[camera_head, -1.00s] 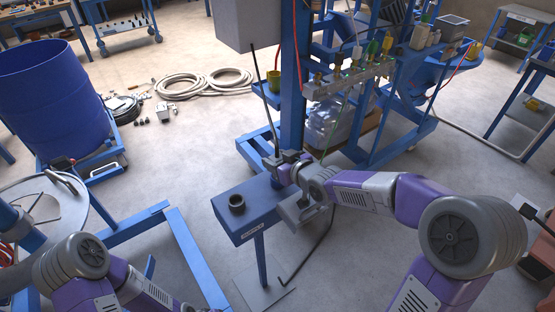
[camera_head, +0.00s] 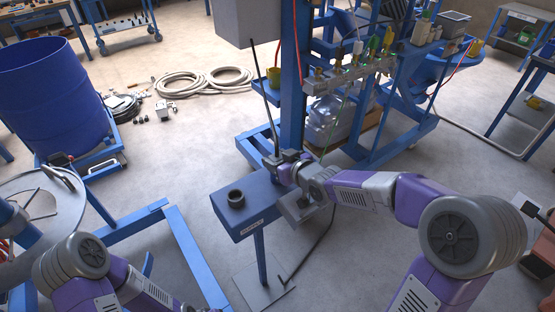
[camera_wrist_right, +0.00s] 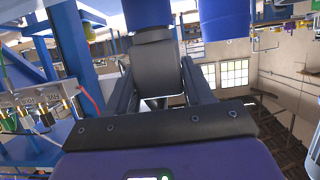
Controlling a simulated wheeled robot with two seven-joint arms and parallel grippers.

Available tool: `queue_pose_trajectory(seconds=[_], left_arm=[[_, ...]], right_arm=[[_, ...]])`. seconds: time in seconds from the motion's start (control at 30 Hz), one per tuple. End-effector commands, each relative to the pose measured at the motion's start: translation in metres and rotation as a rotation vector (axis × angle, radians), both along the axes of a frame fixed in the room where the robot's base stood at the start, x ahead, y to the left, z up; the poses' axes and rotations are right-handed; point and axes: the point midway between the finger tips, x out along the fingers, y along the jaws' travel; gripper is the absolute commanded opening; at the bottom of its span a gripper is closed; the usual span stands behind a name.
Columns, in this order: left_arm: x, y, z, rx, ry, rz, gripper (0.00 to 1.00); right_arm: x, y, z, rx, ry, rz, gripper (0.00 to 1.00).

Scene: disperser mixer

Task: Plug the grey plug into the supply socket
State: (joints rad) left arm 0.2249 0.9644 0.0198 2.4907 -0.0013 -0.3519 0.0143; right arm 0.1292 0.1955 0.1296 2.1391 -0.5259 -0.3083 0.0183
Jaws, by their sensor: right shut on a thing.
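My right gripper (camera_head: 279,165) is at the back end of the blue stand, beside the blue column. In the right wrist view its two fingers (camera_wrist_right: 158,88) are shut on the dark grey plug (camera_wrist_right: 155,62). In the head view the plug is mostly hidden by the gripper, and a black cable comes down to it from above. The supply socket (camera_head: 236,198) is a dark round ring on top of the stand, left of and nearer than the gripper. The plug is apart from the socket.
The blue stand (camera_head: 262,204) carries a label on its front. The blue column (camera_head: 292,90) rises just behind the gripper. A pipe manifold (camera_head: 345,78) with several valves stands behind right. A blue drum (camera_head: 45,100) stands left. The floor around the stand is mostly clear.

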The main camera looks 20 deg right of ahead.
Motion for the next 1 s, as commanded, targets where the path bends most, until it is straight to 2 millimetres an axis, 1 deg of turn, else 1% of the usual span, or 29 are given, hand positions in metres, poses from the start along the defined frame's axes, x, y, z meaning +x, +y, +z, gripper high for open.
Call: queue_pose_trajectory(seconds=[0.03,0.1,0.13,0.3,0.33,0.57,0.67,0.77,1.0], left_arm=[[0.000,0.000,0.000,0.000,0.000,0.000,0.38],[0.000,0.000,0.000,0.000,0.000,0.000,0.38],[0.000,0.000,0.000,0.000,0.000,0.000,0.38],[0.000,0.000,0.000,0.000,0.000,0.000,0.38],[0.000,0.000,0.000,0.000,0.000,0.000,0.38],[0.000,0.000,0.000,0.000,0.000,0.000,0.38],[0.000,0.000,0.003,0.000,0.000,0.000,0.38],[0.000,0.000,0.010,0.000,0.000,0.000,0.38],[0.000,0.000,0.038,0.000,0.000,0.000,0.38]], right_arm=[[-0.001,0.000,-0.003,-0.002,0.009,0.001,0.16],[-0.001,0.000,-0.004,-0.002,0.010,0.001,0.16],[-0.001,0.000,-0.004,-0.001,0.010,0.000,0.53],[-0.001,0.000,-0.003,-0.002,0.009,0.001,0.79],[-0.001,0.000,-0.003,-0.002,0.009,0.001,0.81],[-0.001,0.000,-0.003,-0.001,0.008,0.001,0.81],[-0.001,0.000,0.002,-0.001,0.007,0.001,0.81],[-0.001,0.000,0.015,0.000,0.005,0.001,0.81],[-0.001,-0.001,0.065,-0.002,0.005,0.000,0.81]])
